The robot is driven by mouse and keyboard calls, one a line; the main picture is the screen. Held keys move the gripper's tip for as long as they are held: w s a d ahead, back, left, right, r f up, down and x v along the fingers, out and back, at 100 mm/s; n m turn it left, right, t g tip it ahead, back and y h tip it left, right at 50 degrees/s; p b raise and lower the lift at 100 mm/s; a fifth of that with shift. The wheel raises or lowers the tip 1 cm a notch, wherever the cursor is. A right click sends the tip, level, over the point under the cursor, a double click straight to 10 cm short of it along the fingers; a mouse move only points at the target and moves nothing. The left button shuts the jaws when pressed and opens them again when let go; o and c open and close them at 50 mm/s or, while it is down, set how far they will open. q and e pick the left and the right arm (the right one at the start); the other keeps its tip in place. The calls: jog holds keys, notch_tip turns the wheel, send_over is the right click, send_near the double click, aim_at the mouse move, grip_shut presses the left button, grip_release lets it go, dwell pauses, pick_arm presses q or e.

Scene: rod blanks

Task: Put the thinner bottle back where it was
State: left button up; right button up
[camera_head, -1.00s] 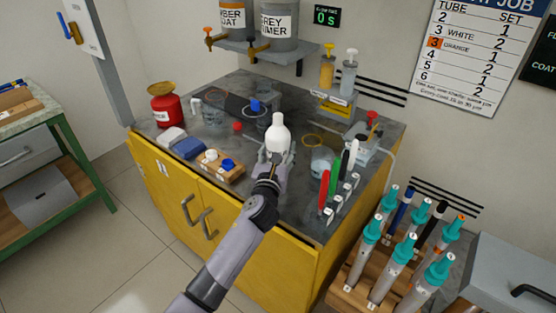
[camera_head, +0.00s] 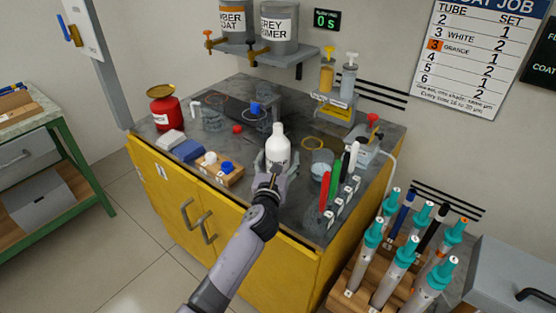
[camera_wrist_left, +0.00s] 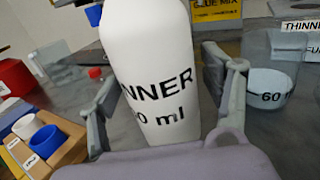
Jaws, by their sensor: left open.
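The thinner bottle (camera_head: 278,148) is white with black lettering and stands upright on the grey bench top, near the front middle. Its label also shows in the left wrist view (camera_wrist_left: 160,85), partly cut off. My left gripper (camera_head: 277,164) is open, with one finger on each side of the bottle. In the left wrist view the fingers (camera_wrist_left: 165,98) show gaps to the bottle, clearest on the right. The bottle's base is hidden behind the gripper. My right gripper is not in view.
A glass beaker (camera_head: 321,168) and several coloured markers (camera_head: 336,180) stand close on the right. A wooden block with cups (camera_head: 220,170) is on the left. A yellow ring (camera_head: 319,142) marks bare bench right of the bottle. A red cap (camera_head: 237,129) lies behind left.

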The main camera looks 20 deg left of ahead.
pick_arm(q)
jog(key=shift+r, duration=0.1)
jog(key=s, duration=0.4)
jog(key=s+d, duration=0.1)
jog(key=s, duration=0.7)
jog(key=shift+d, duration=0.25)
dwell(1.6)
